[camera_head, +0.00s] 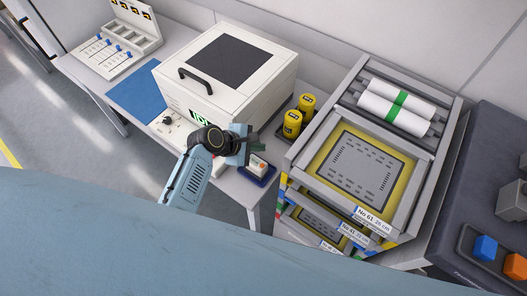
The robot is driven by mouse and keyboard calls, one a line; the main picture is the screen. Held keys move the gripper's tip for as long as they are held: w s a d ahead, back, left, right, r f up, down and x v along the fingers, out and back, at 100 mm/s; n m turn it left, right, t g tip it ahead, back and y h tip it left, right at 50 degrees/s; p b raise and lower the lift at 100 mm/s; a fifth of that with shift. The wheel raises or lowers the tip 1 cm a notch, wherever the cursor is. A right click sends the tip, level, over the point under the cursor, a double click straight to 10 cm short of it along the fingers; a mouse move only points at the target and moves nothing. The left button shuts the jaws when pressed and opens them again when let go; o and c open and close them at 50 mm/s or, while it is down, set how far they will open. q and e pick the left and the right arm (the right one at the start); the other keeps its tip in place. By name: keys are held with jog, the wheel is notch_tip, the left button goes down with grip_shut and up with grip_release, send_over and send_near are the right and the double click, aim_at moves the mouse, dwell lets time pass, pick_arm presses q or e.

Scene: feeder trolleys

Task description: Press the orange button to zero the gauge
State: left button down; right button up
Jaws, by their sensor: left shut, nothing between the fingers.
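A small white device (258,165) stands on a dark blue base at the front right corner of the white table. It has a small orange spot on top, which may be the orange button; it is too small to be sure. My left gripper (252,138) is shut and empty, just above and behind this device in the picture. I cannot tell whether it touches it. The wrist hides part of the table and the front of the white box machine. My right gripper is out of view.
A white lidded machine (270,98) with a dark window stands behind my left gripper. Two yellow jars (291,124) stand right of it. A stencil rack (416,172) is to the right. A dark holder with a blue block (485,248) and an orange block (515,267) is at far right.

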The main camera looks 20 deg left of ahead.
pick_arm(q)
jog(key=shift+r, duration=0.15)
dwell(0.3)
jog(key=b, duration=0.6)
send_over(262, 166)
jog(key=a, duration=0.1)
jog(key=f, duration=0.8)
jog(key=shift+s, duration=0.25)
jog(key=shift+f+b, duration=0.3)
jog(key=shift+f, duration=0.1)
jog(key=shift+f, duration=0.15)
dwell(0.5)
jog(key=shift+f, duration=0.3)
